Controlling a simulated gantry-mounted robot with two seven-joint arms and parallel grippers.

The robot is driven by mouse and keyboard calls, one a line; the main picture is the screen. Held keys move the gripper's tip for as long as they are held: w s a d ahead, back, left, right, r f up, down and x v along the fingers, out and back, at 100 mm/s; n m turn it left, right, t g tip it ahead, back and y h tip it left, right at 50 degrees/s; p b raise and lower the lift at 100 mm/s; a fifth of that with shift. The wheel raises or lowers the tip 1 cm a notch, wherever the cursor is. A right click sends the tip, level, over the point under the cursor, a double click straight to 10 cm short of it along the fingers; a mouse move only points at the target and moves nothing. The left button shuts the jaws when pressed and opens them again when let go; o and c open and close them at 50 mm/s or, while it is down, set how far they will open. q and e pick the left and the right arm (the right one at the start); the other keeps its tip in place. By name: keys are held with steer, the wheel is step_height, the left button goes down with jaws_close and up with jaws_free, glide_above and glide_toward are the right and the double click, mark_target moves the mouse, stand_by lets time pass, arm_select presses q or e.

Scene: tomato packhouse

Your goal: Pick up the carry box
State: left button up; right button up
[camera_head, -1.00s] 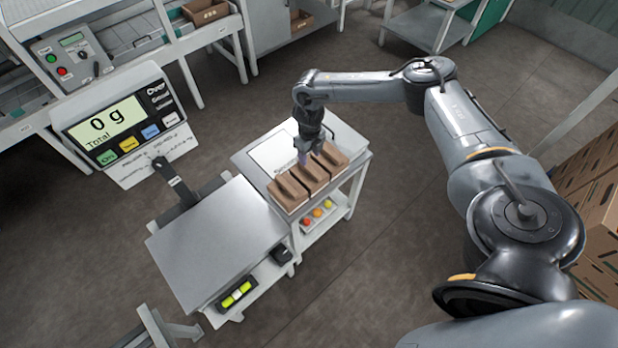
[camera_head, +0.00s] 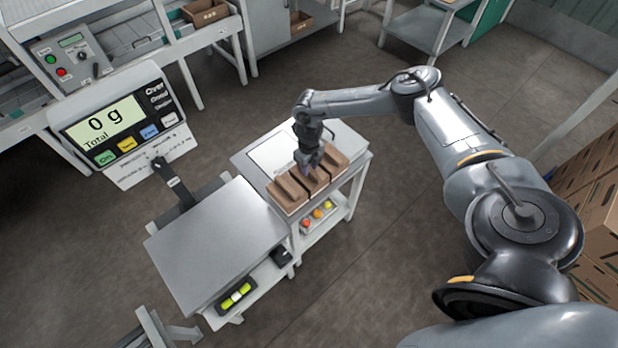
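The brown cardboard carry box (camera_head: 291,192), with raised ridges along its top, sits on the white cart (camera_head: 352,159) right of the scale. My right gripper (camera_head: 308,172) points down at the middle of the box, at or just above its central ridge. Its fingers are small and partly hidden against the box, so I cannot tell whether they are open or shut, or touching it. My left gripper is out of view.
Left of the cart is a scale with a bare metal plate (camera_head: 215,245); its display (camera_head: 103,121) reads 0 g. Colored round items (camera_head: 317,214) lie on the cart's lower shelf. Stacked cartons (camera_head: 596,205) stand at the right. Open floor lies right of the cart.

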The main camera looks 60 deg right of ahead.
jaws_close()
